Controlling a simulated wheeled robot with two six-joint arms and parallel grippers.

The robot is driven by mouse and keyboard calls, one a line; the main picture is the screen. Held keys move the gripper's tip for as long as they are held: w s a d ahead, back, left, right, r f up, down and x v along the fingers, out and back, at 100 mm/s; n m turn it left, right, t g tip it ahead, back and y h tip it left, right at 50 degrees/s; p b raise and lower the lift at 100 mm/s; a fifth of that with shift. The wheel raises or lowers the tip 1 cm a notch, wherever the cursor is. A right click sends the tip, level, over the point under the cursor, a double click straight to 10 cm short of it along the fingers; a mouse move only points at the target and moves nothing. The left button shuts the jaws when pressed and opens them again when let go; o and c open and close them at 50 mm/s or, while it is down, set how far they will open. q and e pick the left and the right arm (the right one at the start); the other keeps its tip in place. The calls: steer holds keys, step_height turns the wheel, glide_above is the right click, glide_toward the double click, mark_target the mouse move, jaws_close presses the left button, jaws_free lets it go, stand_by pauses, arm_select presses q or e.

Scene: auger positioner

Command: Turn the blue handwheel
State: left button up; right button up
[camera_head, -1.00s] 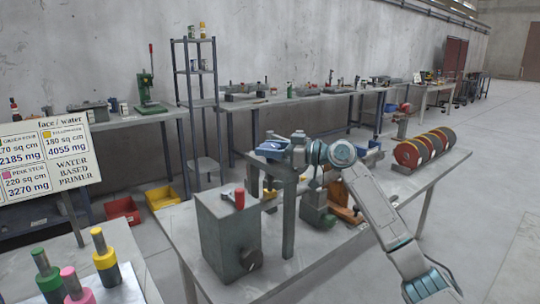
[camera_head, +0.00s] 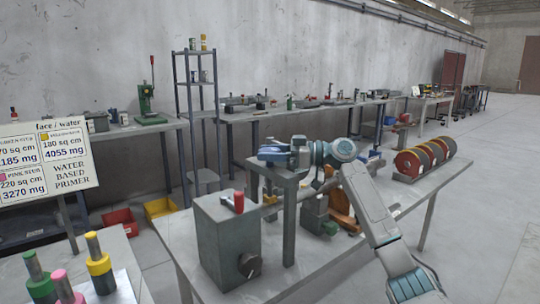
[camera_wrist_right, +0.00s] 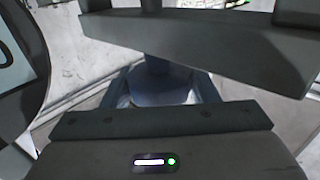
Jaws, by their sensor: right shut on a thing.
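The blue handwheel (camera_head: 268,154) sits on top of a grey post stand on the near workbench in the head view. My right gripper (camera_head: 284,153) reaches it from the right and is shut on it, hiding much of it. In the right wrist view, a round blue-grey part of the handwheel (camera_wrist_right: 160,92) shows between the fingers, with dark gripper parts covering much of the picture. My left gripper is in neither view now.
A grey box with a red handle (camera_head: 238,202) and a dark knob stands left of the post. An orange part (camera_head: 343,210) and red-grey discs (camera_head: 425,156) are to the right. Colored stubs (camera_head: 98,262) stand at the lower left.

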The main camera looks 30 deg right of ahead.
steer(key=o, duration=1)
steer(key=shift+c, duration=0.2)
steer(key=shift+s+d+f, duration=0.1)
steer(key=shift+s+d, duration=0.2)
steer(key=shift+d, duration=0.15)
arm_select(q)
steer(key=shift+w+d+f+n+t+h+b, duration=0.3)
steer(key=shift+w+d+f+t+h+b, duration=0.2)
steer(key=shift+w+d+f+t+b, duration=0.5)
arm_select(e)
steer(key=v, duration=0.9)
steer(key=shift+s+d+b, duration=0.25)
steer(key=shift+d+b, duration=0.05)
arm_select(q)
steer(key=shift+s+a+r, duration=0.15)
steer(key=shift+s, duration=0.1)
